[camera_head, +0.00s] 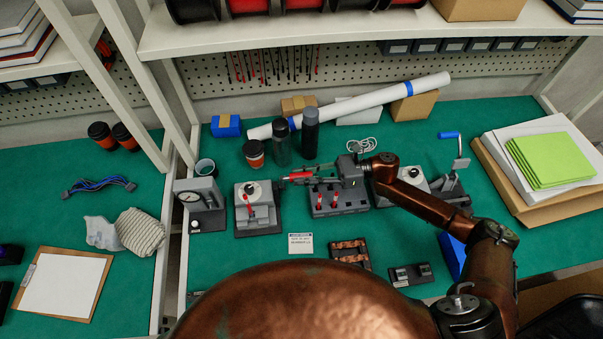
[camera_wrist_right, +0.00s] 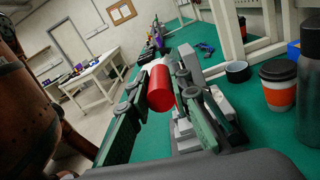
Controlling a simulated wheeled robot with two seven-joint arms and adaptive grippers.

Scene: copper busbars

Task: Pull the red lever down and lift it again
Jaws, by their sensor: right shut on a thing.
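The red lever handle (camera_head: 298,175) shows as a short red bar among the grey devices in the head view. In the right wrist view the red handle (camera_wrist_right: 160,88) is a thick cylinder between two green-sided fingers. My right gripper (camera_head: 288,179) reaches in from the right and is shut on this handle. The right gripper's fingers (camera_wrist_right: 158,92) lie on both sides of it. Where the handle joins its base cannot be made out. My left gripper is not in view.
A grey device with a white dial (camera_head: 243,223) stands below left of the gripper. A grey block with red pieces (camera_head: 350,207) is close under the arm. A gauge stand (camera_head: 207,222) is at left; cups and bottles (camera_head: 311,140) stand behind.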

